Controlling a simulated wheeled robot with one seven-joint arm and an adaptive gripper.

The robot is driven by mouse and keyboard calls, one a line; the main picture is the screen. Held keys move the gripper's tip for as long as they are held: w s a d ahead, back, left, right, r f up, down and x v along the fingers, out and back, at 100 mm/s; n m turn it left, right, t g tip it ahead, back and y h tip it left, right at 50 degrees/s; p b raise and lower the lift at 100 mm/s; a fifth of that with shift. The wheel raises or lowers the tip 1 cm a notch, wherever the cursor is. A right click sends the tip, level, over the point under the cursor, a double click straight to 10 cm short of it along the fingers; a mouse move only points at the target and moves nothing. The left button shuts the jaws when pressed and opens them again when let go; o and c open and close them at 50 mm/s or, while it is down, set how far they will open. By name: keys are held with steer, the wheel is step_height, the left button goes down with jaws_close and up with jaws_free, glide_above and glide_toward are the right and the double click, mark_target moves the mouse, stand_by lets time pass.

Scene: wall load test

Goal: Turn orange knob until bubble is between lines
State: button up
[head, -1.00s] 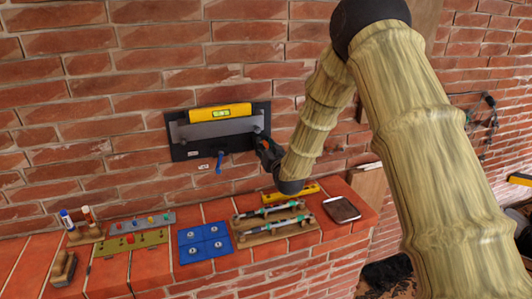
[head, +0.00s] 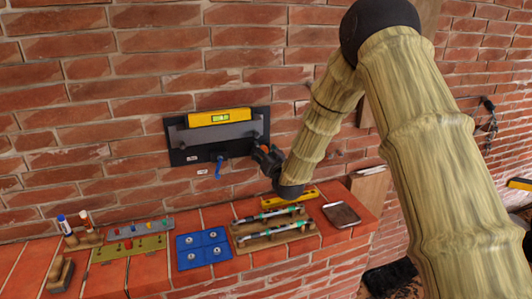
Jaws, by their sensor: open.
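A dark plate (head: 185,157) is fixed to the brick wall, with a grey bar (head: 200,134) across it. A yellow spirit level (head: 219,117) rests on the bar. Its green vial shows, but the bubble and lines are too small to read. A blue handle (head: 219,167) hangs below the plate's lower edge. My gripper (head: 263,153) is open at the plate's lower right corner. A small orange patch shows beside its fingers; I cannot tell whether it is the orange knob or whether the fingers touch it. The knob is otherwise hidden.
On the brick ledge below are a blue tray (head: 203,248), a green board (head: 128,248), a wooden rack with rods (head: 272,230), another yellow level (head: 291,195), a dark notebook (head: 341,214), two markers and a brush (head: 60,274). Wall left of the plate is clear.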

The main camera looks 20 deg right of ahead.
steer(key=shift+s, duration=0.1)
steer(key=s, duration=1.1)
steer(key=shift+s+d, duration=0.2)
steer(key=shift+s, duration=0.2)
